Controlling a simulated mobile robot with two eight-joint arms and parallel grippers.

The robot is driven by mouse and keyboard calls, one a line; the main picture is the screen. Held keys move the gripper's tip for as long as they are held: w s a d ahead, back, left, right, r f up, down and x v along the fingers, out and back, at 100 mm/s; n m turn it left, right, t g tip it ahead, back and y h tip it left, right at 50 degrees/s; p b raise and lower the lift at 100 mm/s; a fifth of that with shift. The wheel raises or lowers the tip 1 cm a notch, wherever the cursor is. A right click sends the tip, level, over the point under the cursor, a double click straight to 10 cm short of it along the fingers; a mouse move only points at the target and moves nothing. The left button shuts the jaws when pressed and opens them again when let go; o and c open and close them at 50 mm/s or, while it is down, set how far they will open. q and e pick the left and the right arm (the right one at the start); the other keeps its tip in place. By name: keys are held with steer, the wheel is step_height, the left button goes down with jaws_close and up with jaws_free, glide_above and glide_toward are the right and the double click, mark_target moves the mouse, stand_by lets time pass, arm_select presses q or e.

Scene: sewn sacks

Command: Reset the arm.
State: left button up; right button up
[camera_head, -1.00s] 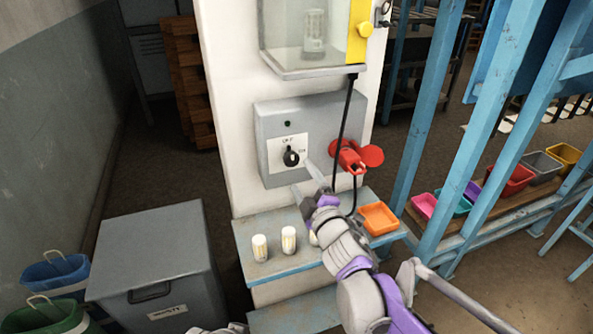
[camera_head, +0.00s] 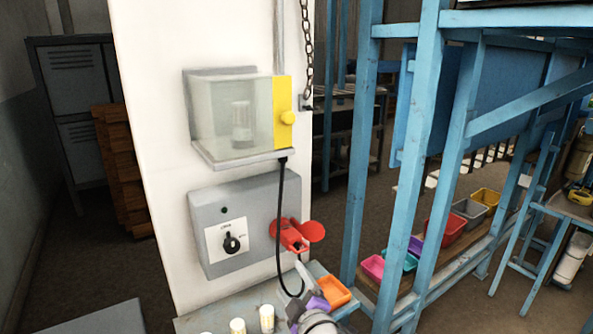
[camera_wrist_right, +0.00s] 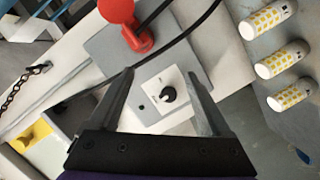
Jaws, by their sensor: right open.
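My right gripper (camera_wrist_right: 160,105) is open and empty in the wrist view, its two dark fingers spread in front of the grey switch box with a black rotary knob (camera_wrist_right: 168,94) between them in the picture. In the head view my right arm shows at the bottom, with the gripper (camera_head: 303,280) below the red part on the box's right side; its fingers are hard to make out there. The grey switch box (camera_head: 215,208) with its black knob (camera_head: 232,243) is on the white pillar. My left gripper is out of view.
A clear case (camera_head: 225,115) with a yellow edge hangs above the box. The red handle (camera_head: 292,235) and a black cable (camera_head: 281,220) are close to my arm. White-and-yellow cylinders (camera_head: 267,318) and an orange tray (camera_head: 332,291) stand on the ledge. Blue racking (camera_head: 405,150) is at right.

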steer(key=s+d+f+m+g+h, duration=0.1)
steer(key=s+d+f+m+h, duration=0.15)
steer(key=d, duration=0.35)
steer(key=s+d+f+m+g+h, duration=0.1)
steer(key=s+d+f+m+h, duration=0.1)
steer(key=s+d+m, duration=0.3)
steer(key=s+d+f+m+g, duration=0.3)
steer(key=s+f, duration=0.3)
steer(key=s, duration=0.3)
steer(key=s+d+f+m+g+h+p, duration=0.1)
steer(key=s+d+f+m+g, duration=0.3)
steer(key=s, duration=0.6)
step_height(320, 180, down, 2)
steer(key=shift+d+f+g, duration=0.25)
steer(key=shift+d+g, duration=0.15)
steer(key=shift+d, duration=0.75)
steer(key=shift+s, duration=0.1)
steer(key=shift+c, duration=0.2)
